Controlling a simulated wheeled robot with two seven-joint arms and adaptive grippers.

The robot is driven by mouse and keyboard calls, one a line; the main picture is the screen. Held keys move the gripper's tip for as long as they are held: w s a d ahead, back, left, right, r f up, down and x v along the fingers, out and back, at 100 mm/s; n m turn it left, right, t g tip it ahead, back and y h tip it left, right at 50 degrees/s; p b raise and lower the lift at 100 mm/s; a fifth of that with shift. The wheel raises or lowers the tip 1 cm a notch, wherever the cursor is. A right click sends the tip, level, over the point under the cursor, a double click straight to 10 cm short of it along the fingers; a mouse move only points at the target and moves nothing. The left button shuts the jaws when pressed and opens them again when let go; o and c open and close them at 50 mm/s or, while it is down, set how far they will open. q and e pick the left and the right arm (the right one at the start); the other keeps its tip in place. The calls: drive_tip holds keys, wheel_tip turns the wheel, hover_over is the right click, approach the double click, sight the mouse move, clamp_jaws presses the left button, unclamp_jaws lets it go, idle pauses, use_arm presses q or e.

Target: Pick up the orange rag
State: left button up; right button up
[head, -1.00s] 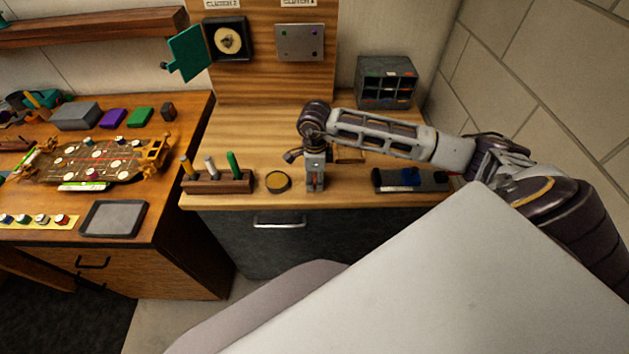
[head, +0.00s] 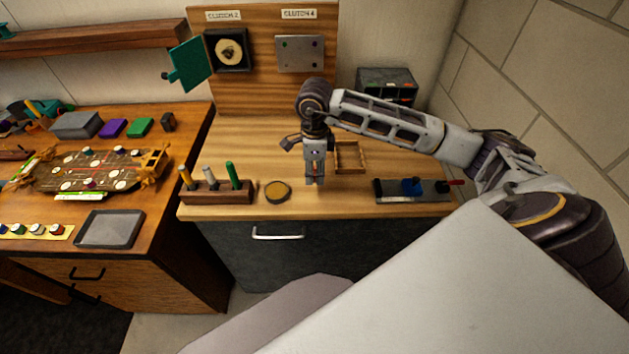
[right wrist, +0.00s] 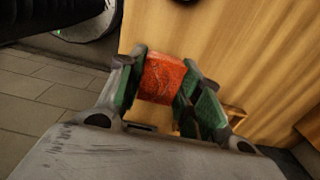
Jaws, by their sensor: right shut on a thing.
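The orange rag (right wrist: 162,77) shows in the right wrist view as a folded, textured orange-red piece between the fingers of my right gripper (right wrist: 160,88). The fingers have green pads and are shut on the rag. In the head view my right gripper (head: 315,181) points down over the front part of the right wooden workbench (head: 350,202), right of a round yellow-topped tin. The rag cannot be made out in the head view. My left gripper is not in view.
A round tin (head: 278,191) and a wooden rack (head: 218,193) with upright tools stand left of the gripper. A small wooden tray (head: 363,158) lies behind it to the right. A dark tool block (head: 410,191) is at the right. A grey cabinet (head: 387,84) stands behind.

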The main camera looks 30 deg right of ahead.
drive_tip(key=shift+r, duration=1.1)
drive_tip(key=shift+o, duration=1)
drive_tip(key=shift+c, duration=1.1)
drive_tip(key=shift+s, duration=0.15)
